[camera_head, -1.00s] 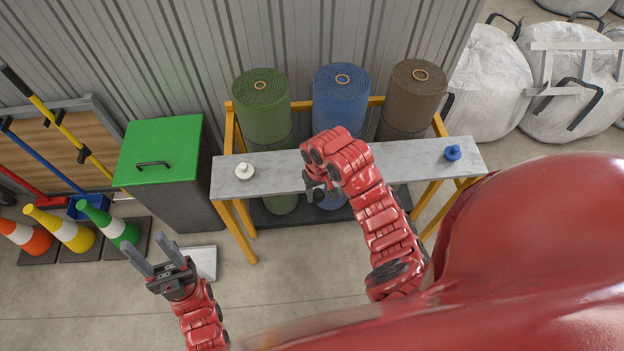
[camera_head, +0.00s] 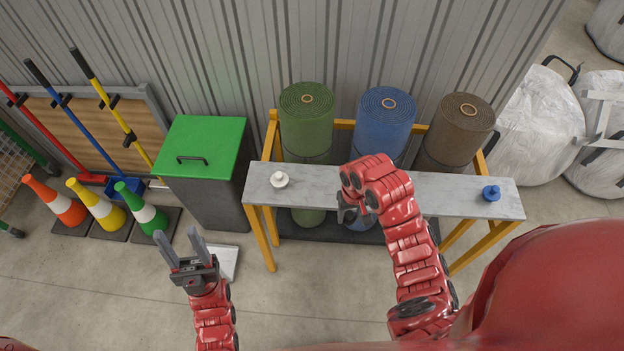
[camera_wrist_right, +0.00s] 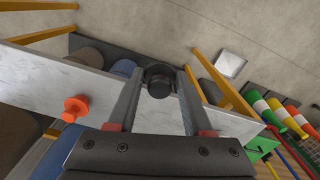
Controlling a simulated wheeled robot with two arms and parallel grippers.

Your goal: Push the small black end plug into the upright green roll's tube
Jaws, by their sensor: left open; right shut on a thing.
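The green roll (camera_head: 307,130) stands upright behind the bench, its tube opening (camera_head: 307,99) showing in the middle of its top. My right gripper (camera_head: 350,210) is in front of the bench's front edge, below and right of the green roll in the head view. In the right wrist view it is shut on the small black end plug (camera_wrist_right: 158,85), held between its fingertips. The plug is hard to make out in the head view. My left gripper (camera_head: 181,242) is open and empty, low in front of the bin, away from the rolls.
The grey bench top (camera_head: 440,195) carries a white plug (camera_head: 280,180) and a blue plug (camera_head: 491,193). An orange plug (camera_wrist_right: 75,108) shows in the right wrist view. A blue roll (camera_head: 385,125) and a brown roll (camera_head: 457,130) stand beside the green one. A green-lidded bin (camera_head: 204,145) is left.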

